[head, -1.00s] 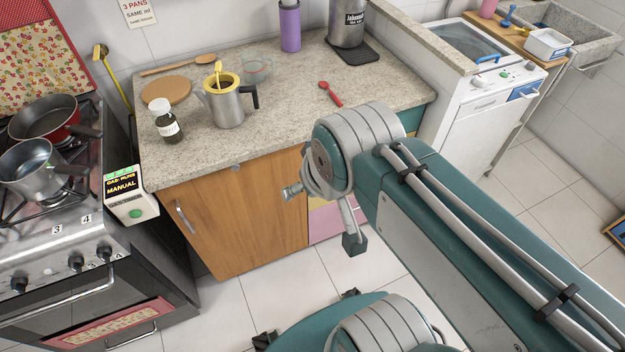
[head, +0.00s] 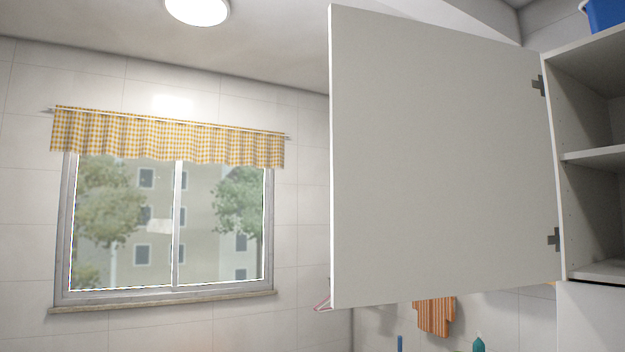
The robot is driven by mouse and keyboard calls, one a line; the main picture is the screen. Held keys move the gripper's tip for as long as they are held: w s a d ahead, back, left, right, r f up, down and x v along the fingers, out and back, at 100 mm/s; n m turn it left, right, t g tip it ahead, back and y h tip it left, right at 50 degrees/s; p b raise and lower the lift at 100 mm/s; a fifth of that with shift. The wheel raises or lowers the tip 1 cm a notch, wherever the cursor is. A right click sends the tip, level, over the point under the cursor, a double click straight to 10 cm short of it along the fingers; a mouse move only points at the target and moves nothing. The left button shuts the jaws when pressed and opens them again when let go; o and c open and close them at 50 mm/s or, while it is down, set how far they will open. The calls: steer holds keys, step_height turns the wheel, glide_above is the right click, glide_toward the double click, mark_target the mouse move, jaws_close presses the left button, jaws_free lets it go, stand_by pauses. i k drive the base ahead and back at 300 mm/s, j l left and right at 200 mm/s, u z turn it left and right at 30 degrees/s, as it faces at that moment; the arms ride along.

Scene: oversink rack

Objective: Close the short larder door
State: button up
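A plain pale grey cabinet door (head: 440,160) stands wide open in the head view, right of centre. It hangs on two dark hinges at its right edge, on a wall cabinet (head: 552,150) with open shelves at the right edge of the view. Whether this is the short larder door I cannot tell. The door's face fills much of the view and hides the wall behind it. My gripper is not in view.
A window (head: 170,225) with a checked yellow valance (head: 170,137) is on the left wall. A striped orange cloth (head: 435,315) hangs below the door. A blue container (head: 604,14) sits on top of the cabinet. The space left of the door looks free.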

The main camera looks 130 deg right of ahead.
mark_target(443, 182)
steer(key=u, duration=1.55)
steer(key=k+l+u, duration=0.2)
steer(key=u, duration=1.4)
steer(key=k+u, duration=0.1)
steer(key=u, duration=0.3)
steer(key=k+j+u, duration=0.1)
steer(key=u, duration=0.25)
steer(key=k+j+u, duration=0.15)
steer(key=u, duration=0.25)
steer(key=k+j+u, duration=0.1)
steer(key=u, duration=0.3)
steer(key=k+j+u, duration=0.15)
steer(key=j, duration=0.2)
steer(key=k+j+u, duration=0.1)
steer(key=j, duration=0.3)
steer(key=k+j+u, duration=0.15)
steer(key=j, duration=0.2)
steer(key=j+u, duration=0.1)
steer(key=j, duration=0.3)
